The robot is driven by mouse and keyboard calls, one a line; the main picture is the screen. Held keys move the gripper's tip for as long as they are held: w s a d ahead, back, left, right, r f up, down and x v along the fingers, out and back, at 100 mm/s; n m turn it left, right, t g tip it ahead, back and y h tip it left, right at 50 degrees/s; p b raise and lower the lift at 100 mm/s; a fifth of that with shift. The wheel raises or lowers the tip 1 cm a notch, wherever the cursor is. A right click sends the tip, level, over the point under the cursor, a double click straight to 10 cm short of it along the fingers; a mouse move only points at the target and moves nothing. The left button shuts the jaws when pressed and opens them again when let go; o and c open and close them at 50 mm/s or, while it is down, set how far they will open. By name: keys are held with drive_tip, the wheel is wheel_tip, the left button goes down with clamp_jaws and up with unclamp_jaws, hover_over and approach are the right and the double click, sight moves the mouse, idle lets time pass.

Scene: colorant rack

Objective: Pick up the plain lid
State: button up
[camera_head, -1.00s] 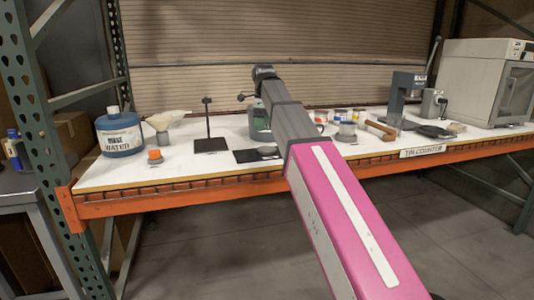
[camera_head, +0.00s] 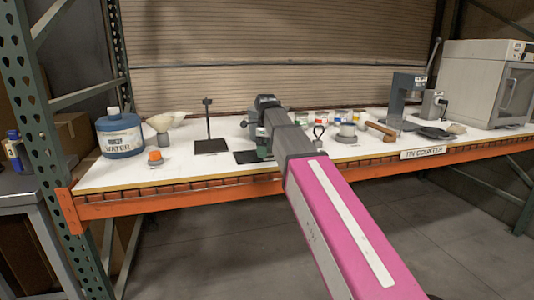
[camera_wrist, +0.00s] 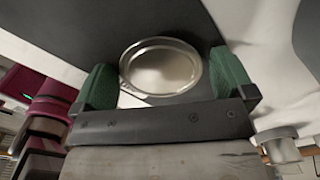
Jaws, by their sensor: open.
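The plain lid (camera_wrist: 162,66) is a round, pale metal disc with a raised rim. It lies on a dark mat (camera_wrist: 95,22) in the wrist view. My gripper (camera_wrist: 164,78) is open, with one green finger on the left and one on the right of the lid. I cannot tell whether either finger touches it. In the head view my gripper (camera_head: 263,143) is low over the dark mat (camera_head: 244,157), and the lid is hidden behind it.
A stand on a black base (camera_head: 211,145) and an orange-capped item (camera_head: 155,157) are to the left, with a blue jug (camera_head: 121,137) beyond. Small tins, a wooden-handled tool (camera_head: 380,128) and a grey press (camera_head: 405,95) stand to the right on the white counter (camera_head: 110,177).

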drive_tip(key=c, duration=0.8)
drive_tip(key=shift+o, duration=0.2)
drive_tip(key=shift+r, duration=0.15)
